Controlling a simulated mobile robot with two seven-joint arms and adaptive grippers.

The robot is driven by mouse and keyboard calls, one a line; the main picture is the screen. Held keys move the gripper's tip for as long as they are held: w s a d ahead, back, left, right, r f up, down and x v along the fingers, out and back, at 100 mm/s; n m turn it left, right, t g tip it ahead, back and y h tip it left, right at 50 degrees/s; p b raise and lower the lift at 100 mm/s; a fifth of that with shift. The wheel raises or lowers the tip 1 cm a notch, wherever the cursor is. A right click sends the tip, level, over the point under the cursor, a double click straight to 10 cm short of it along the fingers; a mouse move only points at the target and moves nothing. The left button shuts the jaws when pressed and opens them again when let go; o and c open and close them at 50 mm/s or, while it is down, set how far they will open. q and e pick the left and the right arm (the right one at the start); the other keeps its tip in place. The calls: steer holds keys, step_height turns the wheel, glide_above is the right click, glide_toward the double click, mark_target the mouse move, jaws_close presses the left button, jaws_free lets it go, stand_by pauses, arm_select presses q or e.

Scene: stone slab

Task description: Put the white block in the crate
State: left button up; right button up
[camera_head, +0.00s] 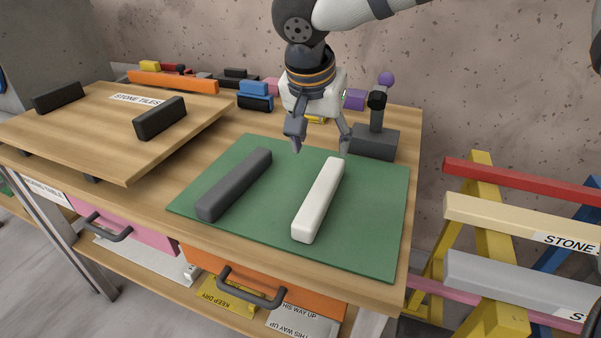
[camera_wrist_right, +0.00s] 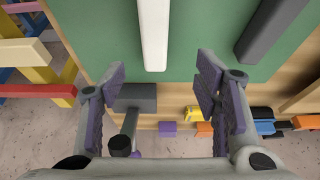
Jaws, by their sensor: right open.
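The white block (camera_head: 319,200) is a long bar lying on the green mat (camera_head: 375,215), toward its right side. It also shows in the right wrist view (camera_wrist_right: 154,32), at the top, between and beyond the fingertips. My right gripper (camera_head: 320,148) is open and empty above the mat's far edge, just behind the far end of the white block and apart from it. Its fingers also show in the right wrist view (camera_wrist_right: 168,88). A dark grey block (camera_head: 235,184) lies on the mat left of the white one. I see no crate that I can identify. My left gripper is not in view.
A grey base with a purple-knobbed post (camera_head: 375,140) stands close to the right of my gripper. A raised wooden board (camera_head: 85,135) with two black handles is at left. Coloured blocks (camera_head: 172,81) line the back. Coloured racks (camera_head: 520,215) stand right of the table.

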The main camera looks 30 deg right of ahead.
mark_target(328, 176)
steer(key=f, duration=0.2)
steer(key=d+f, duration=0.1)
steer(key=shift+s+d+f, duration=0.1)
steer(key=shift+s+f, duration=0.25)
steer(key=x, duration=0.3)
steer(key=b+x, duration=0.1)
steer(key=x, duration=0.3)
steer(key=shift+w+f, duration=0.2)
steer(key=shift+w, duration=0.1)
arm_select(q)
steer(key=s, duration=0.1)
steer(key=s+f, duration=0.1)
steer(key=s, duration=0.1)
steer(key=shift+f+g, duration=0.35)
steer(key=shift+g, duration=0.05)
arm_select(e)
steer(key=shift+r, duration=0.1)
steer(key=c, duration=1)
